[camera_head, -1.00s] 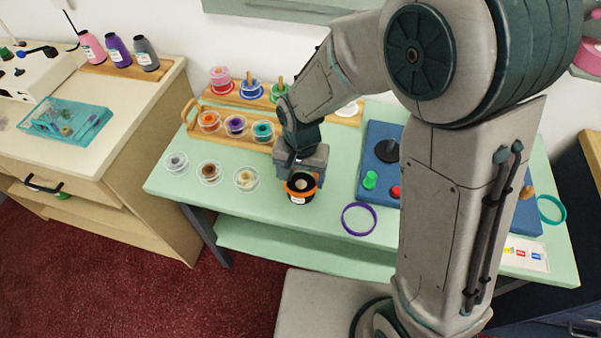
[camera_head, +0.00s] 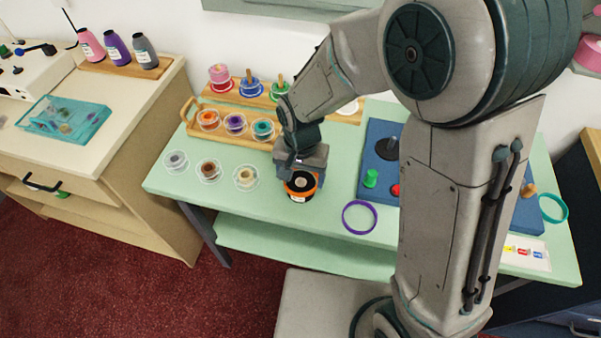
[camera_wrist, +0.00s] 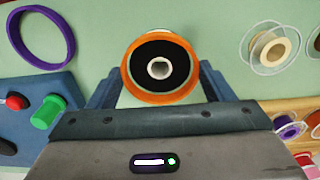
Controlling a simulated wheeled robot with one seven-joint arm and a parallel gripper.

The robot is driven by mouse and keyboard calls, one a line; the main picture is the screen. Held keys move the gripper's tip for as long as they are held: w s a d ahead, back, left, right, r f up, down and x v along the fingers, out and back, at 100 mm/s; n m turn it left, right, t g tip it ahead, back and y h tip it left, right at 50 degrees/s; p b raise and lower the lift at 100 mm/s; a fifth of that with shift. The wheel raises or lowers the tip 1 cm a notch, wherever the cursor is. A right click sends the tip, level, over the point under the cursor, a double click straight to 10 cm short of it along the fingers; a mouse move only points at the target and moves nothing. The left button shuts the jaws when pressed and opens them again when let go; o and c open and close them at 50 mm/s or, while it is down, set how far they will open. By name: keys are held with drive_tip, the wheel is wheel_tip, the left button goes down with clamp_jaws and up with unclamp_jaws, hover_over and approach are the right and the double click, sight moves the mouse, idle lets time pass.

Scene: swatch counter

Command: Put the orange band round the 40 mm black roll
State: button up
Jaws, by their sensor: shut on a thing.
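The orange band (camera_wrist: 160,99) circles the black roll (camera_wrist: 180,62) as seen from above in the wrist view. The roll's pale core shows at its centre. In the head view, the black roll (camera_head: 299,182) stands near the green counter's front edge, with the orange band (camera_head: 317,186) around its upper part and a white label below. My gripper (camera_wrist: 158,88) has a finger on each side of the band and is shut on it. In the head view, my gripper (camera_head: 302,170) is just behind the roll. How far down the band sits is unclear.
A purple band (camera_head: 359,217) lies on the counter to the right. A blue board (camera_head: 372,190) with a green peg (camera_head: 371,178) and a red one (camera_head: 395,190) is beyond it. Clear-flanged spools (camera_head: 246,178) stand left. A wooden tray (camera_head: 190,125) of spools is behind.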

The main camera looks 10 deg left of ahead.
sight(302, 182)
drive_tip(key=shift+f+b, duration=0.35)
drive_tip(key=shift+f, duration=0.05)
idle(0.4)
drive_tip(key=o, duration=1)
wheel_tip(302, 182, up, 7)
drive_tip(key=p, duration=0.5)
drive_tip(key=shift+r, duration=0.1)
